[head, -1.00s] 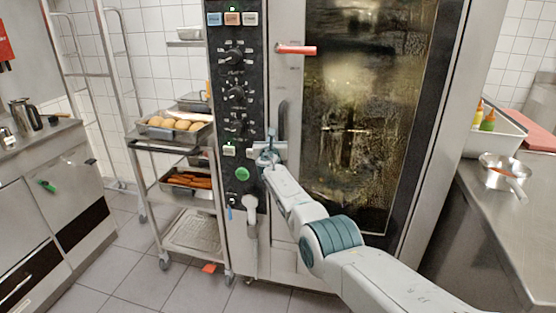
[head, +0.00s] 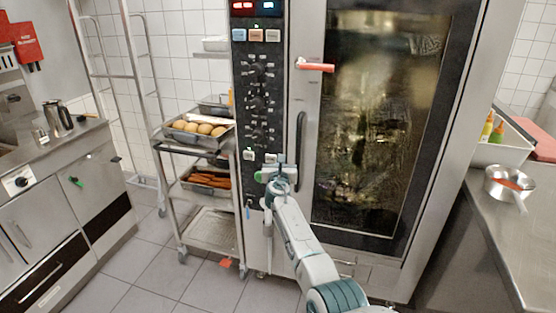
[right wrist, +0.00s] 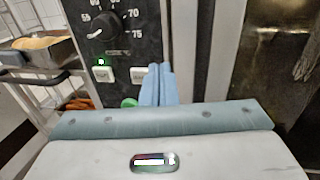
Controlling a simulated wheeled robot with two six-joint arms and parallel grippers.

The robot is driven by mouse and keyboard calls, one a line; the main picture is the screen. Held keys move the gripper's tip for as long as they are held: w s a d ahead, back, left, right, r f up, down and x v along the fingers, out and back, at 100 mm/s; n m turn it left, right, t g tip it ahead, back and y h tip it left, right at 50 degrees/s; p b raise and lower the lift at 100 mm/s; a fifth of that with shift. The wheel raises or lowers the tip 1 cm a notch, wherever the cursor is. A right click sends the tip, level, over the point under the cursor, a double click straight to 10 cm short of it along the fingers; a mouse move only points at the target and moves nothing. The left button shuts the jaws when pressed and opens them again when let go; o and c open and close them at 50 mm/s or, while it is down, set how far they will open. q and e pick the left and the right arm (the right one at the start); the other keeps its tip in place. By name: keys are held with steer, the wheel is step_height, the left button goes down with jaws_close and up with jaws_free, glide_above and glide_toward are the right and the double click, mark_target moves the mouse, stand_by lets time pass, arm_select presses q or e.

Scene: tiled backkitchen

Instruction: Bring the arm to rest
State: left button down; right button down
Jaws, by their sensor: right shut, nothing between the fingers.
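My right arm reaches up from the bottom right in the head view. Its right gripper (head: 273,160) is shut and empty, in front of the lower part of the oven's control panel (head: 258,100). In the right wrist view the closed blue fingers (right wrist: 158,84) point at the panel, near a green button (right wrist: 129,102) and two white buttons. Whether the fingertips touch the panel cannot be told. The oven door (head: 385,130) is closed and its dark glass shows a blurred interior. My left gripper is not in view.
A trolley (head: 186,151) with trays of round brown items (head: 205,128) and orange items stands left of the oven. A steel counter (head: 505,245) with a pan (head: 508,183) and a white tub (head: 498,150) is at the right. Tiled floor (head: 130,265) is free at the left.

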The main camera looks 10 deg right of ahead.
steer(key=s+d+f+m+g+y, duration=0.1)
steer(key=s+d+f+m+g, duration=0.3)
steer(key=s+f, duration=0.95)
steer(key=s+a+f+m+g+y, duration=0.15)
steer(key=s+f+m, duration=0.55)
steer(key=f, duration=1.1)
steer(key=s+d+f+m+g, duration=0.35)
steer(key=s+f, duration=0.85)
steer(key=f, duration=0.4)
steer(key=s+d+f+m+g, duration=0.15)
steer(key=s+f+m, duration=0.35)
steer(key=s, duration=0.6)
steer(key=s+d+f+m+g, duration=0.15)
steer(key=s+f+m, duration=0.25)
steer(key=s+f, duration=0.55)
steer(key=s+d+f+m+g, duration=0.1)
steer(key=s+m, duration=0.2)
steer(key=s, duration=0.7)
steer(key=s+d+f+m+g, duration=0.1)
steer(key=s+f+m, duration=0.1)
steer(key=s, duration=0.9)
steer(key=s+d+f+m+g+y, duration=0.1)
steer(key=s+m, duration=0.3)
steer(key=s, duration=0.6)
steer(key=shift+s+d+f+g+p, duration=0.25)
steer(key=shift+g+p, duration=0.15)
steer(key=shift+g, duration=0.2)
